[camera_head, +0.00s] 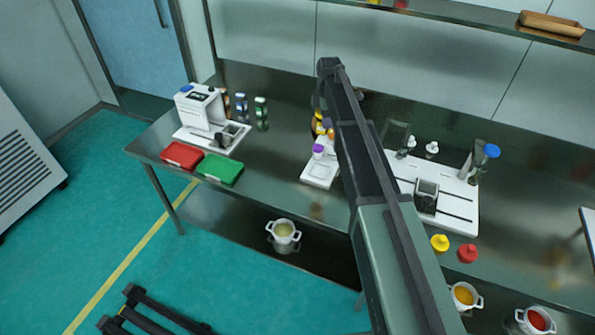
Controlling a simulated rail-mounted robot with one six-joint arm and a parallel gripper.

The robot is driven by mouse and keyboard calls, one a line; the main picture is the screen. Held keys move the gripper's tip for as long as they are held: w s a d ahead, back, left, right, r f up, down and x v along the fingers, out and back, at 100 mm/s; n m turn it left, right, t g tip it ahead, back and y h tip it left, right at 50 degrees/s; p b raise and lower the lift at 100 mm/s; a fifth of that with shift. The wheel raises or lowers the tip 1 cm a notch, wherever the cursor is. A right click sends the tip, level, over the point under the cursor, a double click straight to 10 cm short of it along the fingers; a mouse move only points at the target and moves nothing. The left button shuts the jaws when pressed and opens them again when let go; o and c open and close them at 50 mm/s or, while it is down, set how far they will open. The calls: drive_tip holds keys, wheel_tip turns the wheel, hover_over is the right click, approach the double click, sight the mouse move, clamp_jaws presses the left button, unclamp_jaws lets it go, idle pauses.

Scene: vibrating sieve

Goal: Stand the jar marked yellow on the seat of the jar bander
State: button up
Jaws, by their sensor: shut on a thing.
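My arm crosses the middle of the view, and its far end is over the bench. My gripper is hidden behind the arm, so its jaws and anything in them do not show. I cannot make out a jar clearly marked yellow. A yellow-amber container (319,126) shows just left of the arm, partly covered by it; I cannot tell whether it is that jar. A white machine (199,108) with a blue knob and a low base stands at the left of the bench.
Three small dark banded jars, one green (261,113), stand right of the machine. Red (181,155) and green (220,168) trays lie before it. A purple-capped bottle (318,151) is by a white stand (319,174). A white board (457,205) holds equipment at right.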

drive_tip(key=shift+w+f, duration=0.25)
drive_tip(key=shift+f, duration=0.05)
drive_tip(key=shift+f+b, duration=0.35)
drive_tip(key=b, duration=2)
hover_over(321, 171)
wheel_tip(321, 171, down, 20)
drive_tip(key=shift+r, duration=0.15)
drive_tip(key=o, duration=1)
drive_tip(key=shift+r+p, duration=0.1)
drive_tip(key=shift+p, duration=0.2)
drive_tip(key=shift+c, duration=0.2)
wheel_tip(321, 171, up, 13)
drive_tip(key=p, duration=1.2)
drive_tip(key=shift+f, duration=0.2)
